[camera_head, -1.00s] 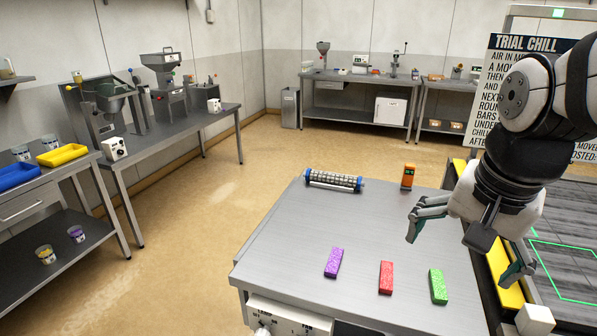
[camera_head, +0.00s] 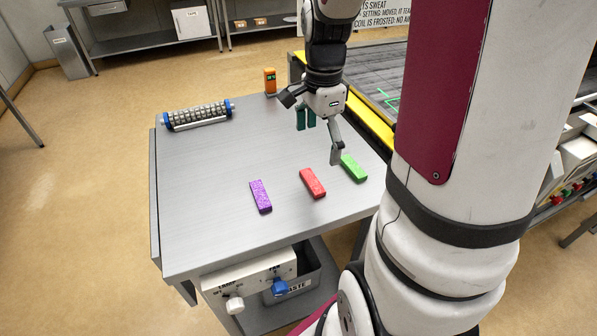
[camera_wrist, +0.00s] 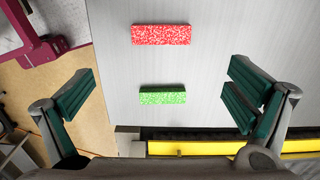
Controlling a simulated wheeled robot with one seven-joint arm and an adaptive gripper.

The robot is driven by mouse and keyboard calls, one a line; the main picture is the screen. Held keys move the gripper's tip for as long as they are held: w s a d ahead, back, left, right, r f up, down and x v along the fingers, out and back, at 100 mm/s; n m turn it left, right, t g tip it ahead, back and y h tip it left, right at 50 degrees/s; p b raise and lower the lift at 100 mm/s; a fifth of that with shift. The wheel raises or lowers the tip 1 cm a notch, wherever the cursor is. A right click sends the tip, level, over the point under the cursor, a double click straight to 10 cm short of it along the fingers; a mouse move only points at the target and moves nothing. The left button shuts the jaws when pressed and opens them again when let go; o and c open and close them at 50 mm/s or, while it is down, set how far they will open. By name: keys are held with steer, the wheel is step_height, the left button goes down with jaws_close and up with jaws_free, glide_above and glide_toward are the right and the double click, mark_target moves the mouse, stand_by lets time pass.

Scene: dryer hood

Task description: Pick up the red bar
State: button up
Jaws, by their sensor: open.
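The red bar (camera_head: 312,183) lies flat on the steel table, between a purple bar (camera_head: 260,196) on its left and a green bar (camera_head: 353,168) on its right. In the wrist view the red bar (camera_wrist: 161,35) lies at the top centre, with the green bar (camera_wrist: 163,95) below it, closer to the gripper. My gripper (camera_head: 318,138) is open and empty, pointing down above the table, beyond the red and green bars. In the wrist view its two teal-padded fingers (camera_wrist: 158,102) stand wide apart at left and right. The purple bar is outside the wrist view.
A roller with blue ends (camera_head: 198,115) lies at the table's far left, and an orange device (camera_head: 270,81) stands at the far edge. A yellow-edged conveyor (camera_head: 369,121) runs beside the table's right. A box with knobs (camera_head: 250,280) hangs below the near edge. The table's middle left is clear.

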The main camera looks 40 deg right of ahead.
mark_target(315, 179)
steer(key=f, duration=1)
steer(key=shift+w+a+f, duration=0.1)
steer(key=shift+w+a, duration=0.05)
steer(key=shift+a, duration=0.1)
steer(key=c, duration=1.2)
